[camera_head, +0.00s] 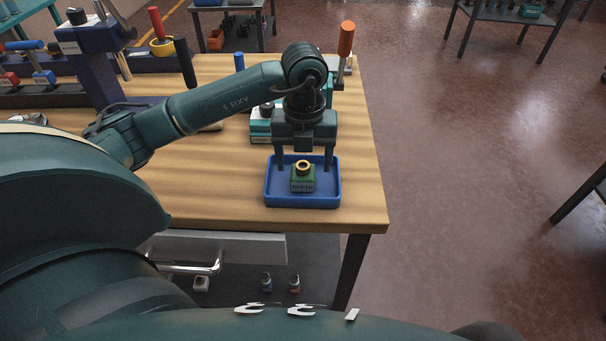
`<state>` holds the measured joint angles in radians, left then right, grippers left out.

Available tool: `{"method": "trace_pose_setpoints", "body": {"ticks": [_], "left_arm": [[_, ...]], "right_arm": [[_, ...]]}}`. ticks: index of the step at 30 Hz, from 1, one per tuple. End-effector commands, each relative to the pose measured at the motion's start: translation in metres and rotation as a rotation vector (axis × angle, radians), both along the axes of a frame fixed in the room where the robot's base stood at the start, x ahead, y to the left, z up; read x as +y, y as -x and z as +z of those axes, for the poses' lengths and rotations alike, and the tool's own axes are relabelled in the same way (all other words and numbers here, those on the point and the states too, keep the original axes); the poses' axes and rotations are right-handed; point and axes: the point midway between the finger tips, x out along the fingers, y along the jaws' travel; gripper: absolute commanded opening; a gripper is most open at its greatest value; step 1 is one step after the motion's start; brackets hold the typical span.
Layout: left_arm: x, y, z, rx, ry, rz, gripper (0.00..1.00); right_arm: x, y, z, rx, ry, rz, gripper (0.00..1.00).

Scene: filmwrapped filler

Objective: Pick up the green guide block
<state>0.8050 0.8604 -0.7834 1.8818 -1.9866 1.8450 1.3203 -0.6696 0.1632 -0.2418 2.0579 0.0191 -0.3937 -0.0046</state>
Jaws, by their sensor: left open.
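The green guide block (303,180) sits in a blue tray (302,202) near the front right corner of the wooden table. It has a yellow ring with a dark centre on top and a pale label on its front. My left gripper (304,168) points down over the tray, open, with one finger to each side of the block. The fingers look apart from the block, and I cannot tell how low the tips are. My right gripper is not in view.
A teal and white item (261,124) stands behind the tray, partly hidden by my left gripper. An orange-handled tool (346,40) stands upright at the table's back right. Bare wooden tabletop (215,185) lies left of the tray. The floor to the right is open.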

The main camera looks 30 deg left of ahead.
Motion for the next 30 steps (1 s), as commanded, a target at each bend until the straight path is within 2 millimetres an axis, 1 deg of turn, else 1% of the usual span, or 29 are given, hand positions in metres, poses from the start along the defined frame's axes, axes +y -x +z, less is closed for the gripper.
{"method": "trace_pose_setpoints", "body": {"ticks": [2, 6, 9, 15, 17, 30], "left_arm": [[0.001, 0.004, -0.012, 0.006, -0.001, 0.0, 0.71], [0.001, 0.004, -0.031, 0.005, 0.0, 0.001, 0.71], [0.0, 0.003, -0.036, 0.002, 0.0, 0.0, 0.71], [0.0, 0.003, -0.037, 0.001, 0.0, -0.001, 0.71], [0.0, 0.003, -0.037, 0.001, 0.0, -0.001, 0.67], [0.0, 0.003, -0.037, 0.001, 0.001, -0.001, 0.31]], "right_arm": [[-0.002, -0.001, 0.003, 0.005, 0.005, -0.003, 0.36], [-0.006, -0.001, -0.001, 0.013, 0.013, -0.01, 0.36], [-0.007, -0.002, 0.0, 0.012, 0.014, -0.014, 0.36], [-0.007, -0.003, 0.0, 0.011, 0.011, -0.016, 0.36], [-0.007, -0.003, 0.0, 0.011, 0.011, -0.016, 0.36], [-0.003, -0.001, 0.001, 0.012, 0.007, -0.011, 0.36]]}}
